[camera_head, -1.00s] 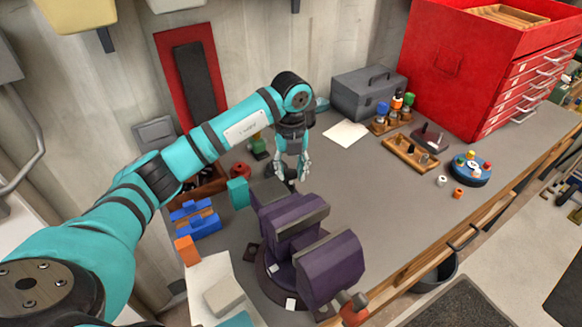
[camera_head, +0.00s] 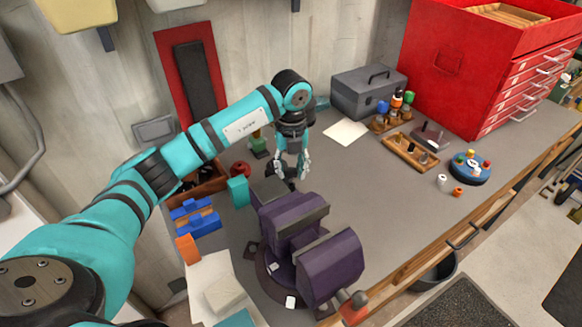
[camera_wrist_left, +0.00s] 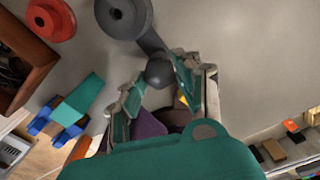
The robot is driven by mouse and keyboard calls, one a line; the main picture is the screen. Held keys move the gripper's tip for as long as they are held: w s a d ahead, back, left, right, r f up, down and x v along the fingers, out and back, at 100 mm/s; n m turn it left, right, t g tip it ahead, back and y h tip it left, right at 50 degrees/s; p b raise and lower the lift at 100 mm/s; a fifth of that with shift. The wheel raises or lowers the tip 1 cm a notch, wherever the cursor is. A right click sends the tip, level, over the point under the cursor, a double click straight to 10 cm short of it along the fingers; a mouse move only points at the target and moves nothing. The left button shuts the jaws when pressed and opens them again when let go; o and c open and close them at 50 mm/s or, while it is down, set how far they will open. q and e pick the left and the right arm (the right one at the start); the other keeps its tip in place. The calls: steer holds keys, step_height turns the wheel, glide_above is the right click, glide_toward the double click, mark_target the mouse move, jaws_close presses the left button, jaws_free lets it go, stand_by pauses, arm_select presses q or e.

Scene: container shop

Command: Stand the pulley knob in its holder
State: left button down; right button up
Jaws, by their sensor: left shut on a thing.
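My left gripper (camera_head: 291,170) is low over the bench behind the purple vise. In the left wrist view my left gripper (camera_wrist_left: 160,80) is shut on a dark grey ball-shaped knob (camera_wrist_left: 160,72). A dark grey arm runs from this knob to a round grey disc with a central hole (camera_wrist_left: 122,14), cut off by the top edge. I take this dark piece for the pulley knob. In the head view it is small and partly hidden by the fingers. A wooden rack (camera_head: 425,159) lies at the right; I cannot tell whether it is the holder. My right gripper is out of view.
The purple vise (camera_head: 330,268) stands just in front of the gripper. A red ring-shaped part (camera_wrist_left: 50,18) and an open wooden box (camera_wrist_left: 20,65) are beside it. Blue blocks (camera_head: 196,220) lie left. A grey toolbox (camera_head: 365,92) stands behind.

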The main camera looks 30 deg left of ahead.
arm_select(q)
steer(key=shift+f+b, duration=0.6)
steer(key=shift+f, duration=0.35)
stand_by(0.5)
steer(key=c, duration=0.8)
jaws_free()
steer(key=shift+c, duration=0.2)
steer(key=shift+r, duration=0.15)
steer(key=shift+r+p, duration=2.4)
steer(key=shift+r, duration=1.05)
steer(key=shift+f, duration=0.1)
